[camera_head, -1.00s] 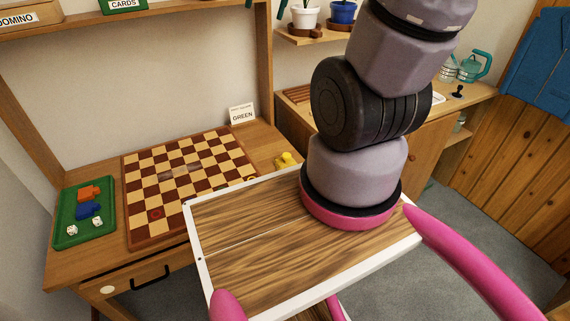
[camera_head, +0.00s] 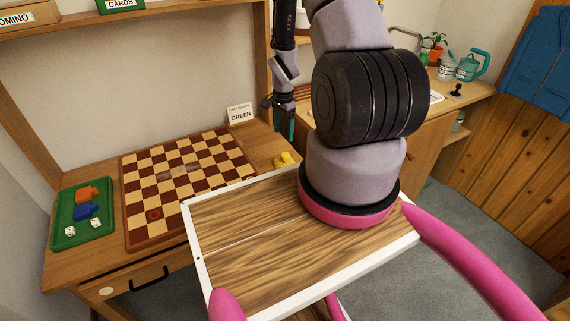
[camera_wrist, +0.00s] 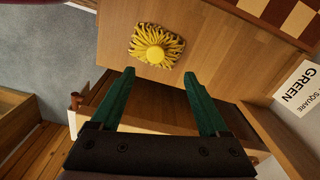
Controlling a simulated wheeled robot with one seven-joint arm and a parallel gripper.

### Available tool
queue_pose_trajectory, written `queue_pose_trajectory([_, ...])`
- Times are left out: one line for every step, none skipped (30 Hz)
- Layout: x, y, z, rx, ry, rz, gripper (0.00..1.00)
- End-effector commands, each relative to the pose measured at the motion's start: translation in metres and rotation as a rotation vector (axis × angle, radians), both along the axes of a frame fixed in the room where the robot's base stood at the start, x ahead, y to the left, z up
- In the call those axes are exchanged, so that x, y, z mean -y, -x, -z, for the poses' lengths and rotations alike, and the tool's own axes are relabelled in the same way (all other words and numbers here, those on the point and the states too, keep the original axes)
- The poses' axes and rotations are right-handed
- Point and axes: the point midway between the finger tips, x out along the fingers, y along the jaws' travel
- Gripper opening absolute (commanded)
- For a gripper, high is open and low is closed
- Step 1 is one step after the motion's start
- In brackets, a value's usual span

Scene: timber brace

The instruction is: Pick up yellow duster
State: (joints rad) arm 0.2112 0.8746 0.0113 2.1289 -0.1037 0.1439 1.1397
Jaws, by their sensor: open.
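The yellow duster (camera_head: 284,160) lies on the wooden table at the right of the chessboard, partly close behind my base top in the head view. In the wrist view the duster (camera_wrist: 156,45) is a fringed yellow pad with a round knob, lying on the table beyond my fingertips. My gripper (camera_wrist: 166,75) is open and empty, its two green fingers pointing toward the duster and apart from it. In the head view my gripper (camera_head: 285,126) hangs above the table's back right, pointing down.
A chessboard (camera_head: 183,183) covers the table's middle, with a green tray (camera_head: 84,214) of coloured pieces and dice at left. A GREEN sign (camera_head: 240,113) stands at the back, near my gripper. A side cabinet (camera_head: 400,150) stands to the right.

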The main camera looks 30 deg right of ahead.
Motion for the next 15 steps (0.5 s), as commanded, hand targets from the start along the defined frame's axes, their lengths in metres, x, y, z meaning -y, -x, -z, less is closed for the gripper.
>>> queue_pose_trajectory([0.0,0.003,0.009,-0.008,-0.002,0.008,0.79])
queue_pose_trajectory([0.001,0.003,0.013,-0.01,-0.003,0.011,0.79])
queue_pose_trajectory([0.001,0.004,0.019,-0.012,-0.003,0.014,0.79])
queue_pose_trajectory([0.001,0.004,0.023,-0.012,-0.003,0.016,0.79])
queue_pose_trajectory([0.001,0.004,0.028,-0.013,-0.003,0.016,0.79])
queue_pose_trajectory([0.001,0.005,0.035,-0.014,-0.004,0.015,0.79])
queue_pose_trajectory([0.001,0.005,0.04,-0.013,-0.003,0.015,0.79])
queue_pose_trajectory([0.001,0.005,0.045,-0.013,-0.004,0.015,0.79])
queue_pose_trajectory([0.001,0.005,0.051,-0.013,-0.003,0.015,0.79])
queue_pose_trajectory([0.001,0.005,0.055,-0.013,-0.003,0.014,0.79])
queue_pose_trajectory([0.001,0.004,0.059,-0.012,-0.003,0.014,0.79])
queue_pose_trajectory([0.001,0.004,0.063,-0.011,-0.002,0.014,0.79])
queue_pose_trajectory([0.001,0.004,0.065,-0.011,-0.002,0.015,0.79])
queue_pose_trajectory([0.001,0.004,0.067,-0.011,-0.002,0.015,0.79])
queue_pose_trajectory([0.001,0.005,0.069,-0.012,-0.003,0.015,0.79])
